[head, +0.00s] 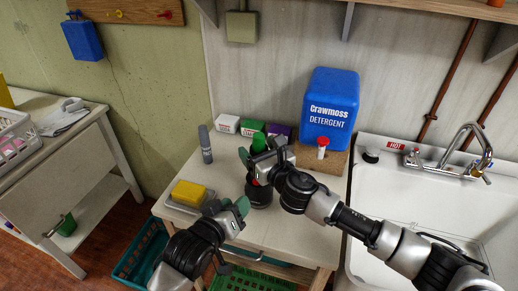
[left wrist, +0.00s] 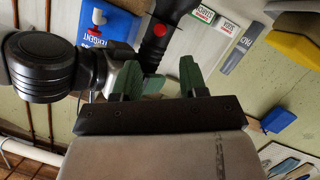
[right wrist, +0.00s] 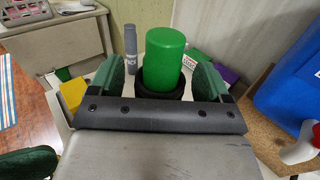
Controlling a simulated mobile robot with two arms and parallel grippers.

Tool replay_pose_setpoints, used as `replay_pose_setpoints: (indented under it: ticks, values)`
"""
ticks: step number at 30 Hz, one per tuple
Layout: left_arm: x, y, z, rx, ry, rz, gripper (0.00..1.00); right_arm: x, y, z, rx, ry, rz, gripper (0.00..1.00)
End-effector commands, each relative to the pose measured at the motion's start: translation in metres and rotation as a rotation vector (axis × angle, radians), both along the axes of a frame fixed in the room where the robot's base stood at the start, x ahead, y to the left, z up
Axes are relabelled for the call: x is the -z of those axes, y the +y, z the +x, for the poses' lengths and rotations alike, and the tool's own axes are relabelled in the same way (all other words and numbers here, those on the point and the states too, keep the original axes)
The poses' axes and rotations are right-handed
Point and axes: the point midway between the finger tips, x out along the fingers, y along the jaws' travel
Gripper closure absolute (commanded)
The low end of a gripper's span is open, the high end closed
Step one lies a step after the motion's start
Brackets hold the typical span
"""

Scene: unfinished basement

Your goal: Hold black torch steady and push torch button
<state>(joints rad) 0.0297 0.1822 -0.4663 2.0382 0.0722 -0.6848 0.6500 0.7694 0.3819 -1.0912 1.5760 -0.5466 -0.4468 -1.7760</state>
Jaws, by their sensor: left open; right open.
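The black torch (head: 258,192) stands on the table, its wide dark end down and a green cap (head: 259,142) on top. Its red button (left wrist: 158,57) shows on the body in the left wrist view. My right gripper (head: 262,164) is open at the torch's upper part. In the right wrist view the green cap (right wrist: 164,60) shows between its open fingers; contact cannot be told. My left gripper (head: 236,209) is open and empty, low and to the left of the torch. In the left wrist view the torch lies beyond its fingers (left wrist: 160,82), partly hidden by my right gripper.
A grey marker-like tube (head: 205,145) and a yellow sponge (head: 189,193) on a tray are left of the torch. Small boxes (head: 228,124) and a blue detergent jug (head: 331,105) stand behind. A sink (head: 440,215) is at right.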

Motion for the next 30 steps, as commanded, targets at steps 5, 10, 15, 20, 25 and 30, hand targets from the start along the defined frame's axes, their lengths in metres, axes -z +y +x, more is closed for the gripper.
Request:
replay_pose_setpoints:
  ticks: [5, 10, 15, 20, 25, 30]
  values:
    - [0.0, 0.0, 0.0, 0.0, 0.0, 0.0, 0.57, -0.0003, 0.0003, 0.0007, 0.0, 0.0, 0.0, 0.22]
    - [0.0, 0.0, 0.0, 0.0, 0.0, 0.0, 0.57, -0.0003, 0.0002, 0.0005, 0.0, -0.001, 0.001, 0.37]
    - [0.0, 0.0, 0.0, 0.0, 0.0, 0.0, 0.57, -0.0003, 0.0001, 0.0004, 0.0, -0.001, 0.001, 0.63]
    - [0.0, 0.0, 0.0, 0.0, 0.0, 0.0, 0.6, -0.0002, 0.0001, 0.0004, 0.0, -0.001, 0.001, 0.84]
    - [0.0, 0.0, 0.0, 0.0, 0.0, 0.0, 0.87, -0.0002, 0.0002, 0.0003, 0.0, 0.0, 0.0, 0.84]
    - [0.0, 0.0, 0.0, 0.0, 0.0, 0.0, 1.0, -0.0001, 0.0001, 0.0003, 0.0, 0.0, 0.0, 0.84]
